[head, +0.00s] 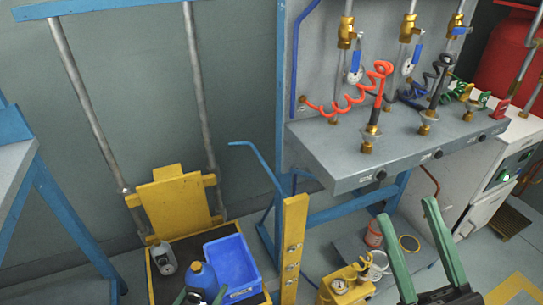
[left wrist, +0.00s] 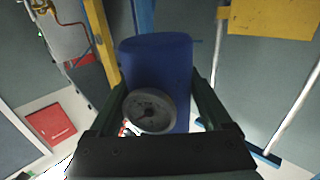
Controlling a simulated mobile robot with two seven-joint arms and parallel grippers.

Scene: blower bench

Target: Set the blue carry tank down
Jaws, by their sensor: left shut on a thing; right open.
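The blue carry tank (head: 203,274) shows at the bottom of the head view, in front of the trolley's dark deck and left of the blue bin. My left gripper (head: 201,294) is shut on it, green fingers on both sides. In the left wrist view the tank (left wrist: 155,60) fills the space between the fingers, its round gauge (left wrist: 150,110) facing the camera. The tank's lower end is hidden, so I cannot tell whether it touches anything below. My right gripper (head: 408,210) is open and empty at the lower right, in front of the bench.
A blue bin (head: 238,290) and a grey canister (head: 164,259) stand on the yellow-edged trolley. A yellow post (head: 292,240) rises right of the bin. A yellow tank (head: 345,290) and a red cup (head: 373,234) are farther right, below the blower bench (head: 400,155).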

